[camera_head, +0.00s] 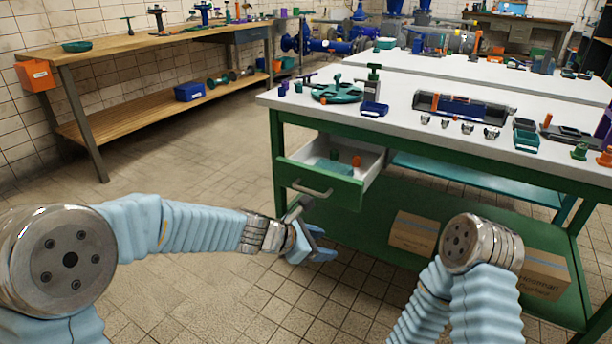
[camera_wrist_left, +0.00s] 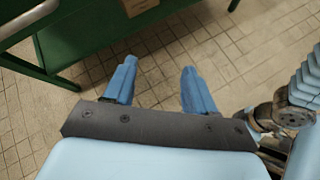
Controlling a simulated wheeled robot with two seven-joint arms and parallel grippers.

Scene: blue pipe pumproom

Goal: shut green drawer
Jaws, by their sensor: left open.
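The green drawer (camera_head: 322,184) stands pulled out from the green workbench in the head view. Its front has a metal bar handle (camera_head: 312,190), and small teal and orange items lie inside. My left gripper (camera_head: 318,247) is below the drawer front, apart from it, with its blue fingers spread and nothing between them. In the left wrist view the two fingers (camera_wrist_left: 160,82) are apart over floor tiles, and a piece of the handle (camera_wrist_left: 28,20) shows at the upper left. My right arm comes in at the lower right of the head view, but its gripper is not visible.
Cardboard boxes (camera_head: 413,234) sit on the bench's lower shelf. A wooden bench (camera_head: 150,45) stands at the back left. The tiled floor (camera_head: 200,165) between is clear.

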